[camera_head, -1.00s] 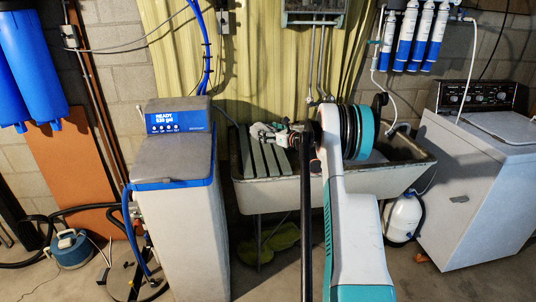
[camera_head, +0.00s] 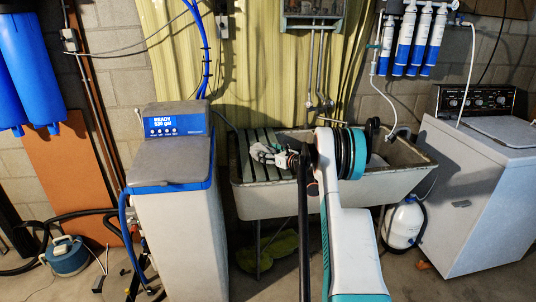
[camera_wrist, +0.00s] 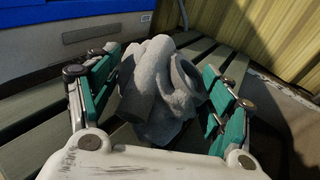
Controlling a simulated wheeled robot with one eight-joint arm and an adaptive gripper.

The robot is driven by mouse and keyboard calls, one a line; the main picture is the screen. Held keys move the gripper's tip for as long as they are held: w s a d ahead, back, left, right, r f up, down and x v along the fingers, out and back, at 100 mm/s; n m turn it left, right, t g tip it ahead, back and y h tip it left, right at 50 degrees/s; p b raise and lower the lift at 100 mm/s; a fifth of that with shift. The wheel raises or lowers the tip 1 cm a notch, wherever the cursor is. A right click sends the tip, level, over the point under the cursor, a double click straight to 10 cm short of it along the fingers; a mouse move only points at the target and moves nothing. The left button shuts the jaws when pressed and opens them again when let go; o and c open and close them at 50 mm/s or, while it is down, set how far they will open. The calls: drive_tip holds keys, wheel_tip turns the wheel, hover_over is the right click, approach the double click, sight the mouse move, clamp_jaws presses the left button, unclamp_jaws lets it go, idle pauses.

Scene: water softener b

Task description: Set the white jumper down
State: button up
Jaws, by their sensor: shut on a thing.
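The white jumper (camera_wrist: 165,88) looks like a crumpled pale grey-white bundle. It lies between the two teal-padded fingers of my gripper (camera_wrist: 162,70) in the wrist view, with slats directly beneath and around it. In the head view the jumper (camera_head: 262,152) is a small pale bundle at the tip of my gripper (camera_head: 280,157), over the slatted board (camera_head: 258,171) on the left part of the sink. It appears at or very near the slats; I cannot tell whether its weight rests on them. Its near underside is hidden by my gripper.
The utility sink (camera_head: 268,203) has an open basin right of the slats, partly hidden by my arm. The water softener (camera_head: 172,228) stands close on the left. A washing machine (camera_head: 478,200) stands at right, and a white tank (camera_head: 404,222) sits on the floor before it.

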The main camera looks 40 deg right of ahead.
drive_tip(key=o, duration=1.2)
drive_tip(key=shift+f, duration=0.1)
drive_tip(key=shift+r, duration=0.25)
drive_tip(key=s+p, duration=0.1)
drive_tip(key=s, duration=0.3)
drive_tip(key=s+r+p, duration=0.1)
drive_tip(key=s, duration=0.3)
drive_tip(key=s+p, duration=0.1)
drive_tip(key=s, duration=0.3)
drive_tip(key=shift+d+r, duration=0.2)
